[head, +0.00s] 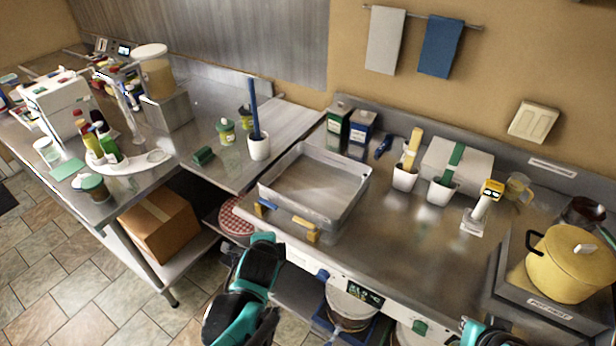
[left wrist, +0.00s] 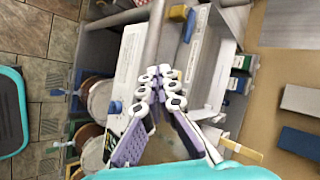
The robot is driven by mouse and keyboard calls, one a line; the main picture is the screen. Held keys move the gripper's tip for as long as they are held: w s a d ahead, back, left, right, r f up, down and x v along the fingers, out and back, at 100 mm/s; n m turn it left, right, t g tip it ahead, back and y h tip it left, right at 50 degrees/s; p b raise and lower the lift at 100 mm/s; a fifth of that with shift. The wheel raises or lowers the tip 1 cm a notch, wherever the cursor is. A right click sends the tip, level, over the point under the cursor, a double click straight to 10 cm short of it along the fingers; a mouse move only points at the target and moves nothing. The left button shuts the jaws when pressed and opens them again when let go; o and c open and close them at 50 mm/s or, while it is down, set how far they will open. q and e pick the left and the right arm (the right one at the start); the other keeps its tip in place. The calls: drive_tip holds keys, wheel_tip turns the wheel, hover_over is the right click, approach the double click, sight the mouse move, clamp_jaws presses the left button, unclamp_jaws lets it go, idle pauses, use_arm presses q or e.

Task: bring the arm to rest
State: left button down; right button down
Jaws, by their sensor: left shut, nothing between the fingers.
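My left gripper (left wrist: 162,82) shows in the left wrist view with its two fingers together and nothing between them. It appears in front of the counter's front edge, apart from the objects there. In the head view my teal and black left arm stands at the bottom, in front of the counter and just below the steel tray (head: 315,187); its fingertips cannot be made out there. A small teal part of my right arm shows at the bottom right edge of the head view. The right gripper is out of sight.
Round buckets (head: 350,305) stand under the counter, close to my left arm; they also show in the left wrist view (left wrist: 103,100). A yellow pot (head: 572,263) stands at the right. A cardboard box (head: 158,226) sits on the lower left shelf. The tiled floor at left is clear.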

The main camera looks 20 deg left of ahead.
use_arm(q)
drive_tip(key=s+d+r+n+h+b, duration=0.1)
drive_tip(key=s+d+n+h, duration=0.1)
drive_tip(key=d+n, duration=0.4)
drive_tip(key=s+d+r+n+g+h+b, duration=0.1)
drive_tip(key=s+d+n+h+b, duration=0.1)
drive_tip(key=d+n, duration=0.4)
drive_tip(key=shift+s+d, duration=0.45)
drive_tip(key=shift+s, duration=0.05)
